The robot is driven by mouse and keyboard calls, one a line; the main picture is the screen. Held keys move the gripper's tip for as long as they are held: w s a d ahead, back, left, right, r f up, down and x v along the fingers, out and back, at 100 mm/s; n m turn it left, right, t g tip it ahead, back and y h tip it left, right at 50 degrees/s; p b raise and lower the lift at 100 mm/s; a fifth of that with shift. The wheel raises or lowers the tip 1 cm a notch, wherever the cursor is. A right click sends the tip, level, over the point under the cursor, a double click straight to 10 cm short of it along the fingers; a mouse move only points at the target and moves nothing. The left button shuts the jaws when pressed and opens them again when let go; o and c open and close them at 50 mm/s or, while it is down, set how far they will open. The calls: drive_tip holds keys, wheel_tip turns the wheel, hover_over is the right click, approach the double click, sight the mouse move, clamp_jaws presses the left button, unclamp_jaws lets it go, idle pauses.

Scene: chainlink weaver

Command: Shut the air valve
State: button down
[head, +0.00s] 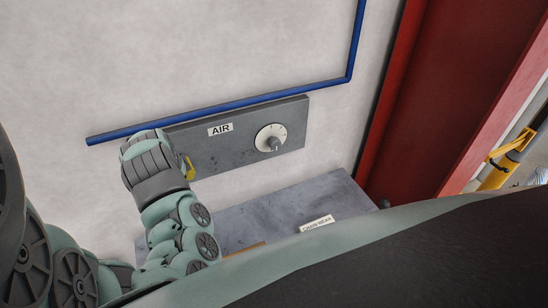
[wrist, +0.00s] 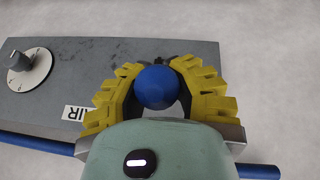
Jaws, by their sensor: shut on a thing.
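A grey panel (head: 225,156) with a white AIR label (head: 220,129) is on the pale wall, and it also fills the left of the wrist view (wrist: 75,70). My gripper (wrist: 157,72) has its yellow fingers shut around a blue round knob (wrist: 155,88) at one end of this panel. The knob looks like the valve's handle; its stem and base are hidden by the fingers. In the head view my gripper (head: 188,166) is at the panel's left end, and my wrist hides the knob.
A white dial with a grey knob (head: 270,138) is at the panel's right end. A blue pipe (head: 230,105) runs along the panel's upper edge, then up the wall. A labelled grey box (head: 290,195) juts out below. A red frame (head: 420,90) stands at right.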

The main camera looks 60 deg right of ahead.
drive_tip(key=shift+r, duration=0.15)
drive_tip(key=c, duration=0.7)
unclamp_jaws()
drive_tip(key=shift+o, duration=0.2)
drive_tip(key=v, duration=0.7)
drive_tip(key=shift+s, duration=0.2)
drive_tip(key=shift+r, duration=0.15)
